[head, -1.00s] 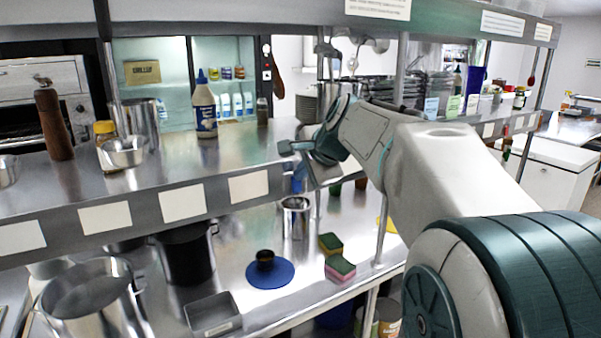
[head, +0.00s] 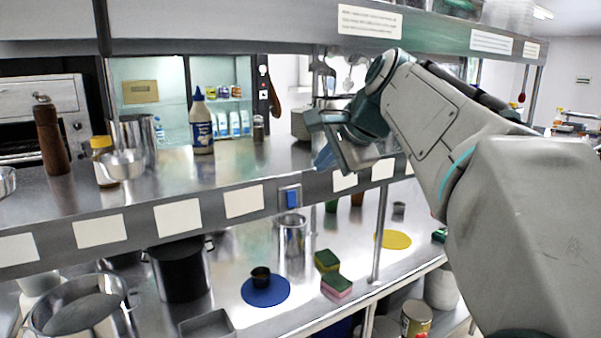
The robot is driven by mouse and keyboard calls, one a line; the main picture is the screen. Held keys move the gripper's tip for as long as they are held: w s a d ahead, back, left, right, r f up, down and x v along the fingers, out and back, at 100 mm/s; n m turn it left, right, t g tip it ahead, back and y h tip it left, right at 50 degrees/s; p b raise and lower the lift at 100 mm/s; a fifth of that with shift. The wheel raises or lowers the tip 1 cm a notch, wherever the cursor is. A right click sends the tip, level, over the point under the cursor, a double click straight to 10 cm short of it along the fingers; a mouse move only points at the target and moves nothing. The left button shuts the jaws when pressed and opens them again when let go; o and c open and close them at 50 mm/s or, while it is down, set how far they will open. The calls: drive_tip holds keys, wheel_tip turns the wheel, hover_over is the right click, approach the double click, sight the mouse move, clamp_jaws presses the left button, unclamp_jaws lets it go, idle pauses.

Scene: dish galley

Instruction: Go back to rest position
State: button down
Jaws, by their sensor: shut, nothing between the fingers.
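My gripper (head: 314,132) is in the head view, at the end of my arm, which reaches in from the right. It is raised in front of the upper steel shelf (head: 240,162), right of the centre. Its fingers point left and are shut with nothing between them. It appears to hang apart from the shelf and the things on it.
On the upper shelf stand a glue-like bottle (head: 202,125) and a pepper mill (head: 50,137). On the lower counter are a black pot (head: 180,275), a dark cup on a blue disc (head: 268,294), sponges (head: 336,287), a steel container (head: 292,237) and a yellow disc (head: 394,239).

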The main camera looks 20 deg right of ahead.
drive_tip(key=shift+d+r, duration=0.1)
drive_tip(key=s+a+f+n+g+h, duration=0.1)
drive_tip(key=s+f+n, duration=0.4)
drive_tip(key=f, duration=0.5)
drive_tip(key=s+a+f+n+g, duration=0.2)
drive_tip(key=s+f+n, duration=0.3)
drive_tip(key=s+f, duration=0.3)
drive_tip(key=s+a+f+n+g+h, duration=0.1)
drive_tip(key=s+f+n, duration=0.4)
drive_tip(key=f, duration=0.8)
drive_tip(key=shift+s+a+g+h, duration=0.3)
drive_tip(key=shift+s+a+g, duration=0.4)
drive_tip(key=shift+s+g, duration=0.35)
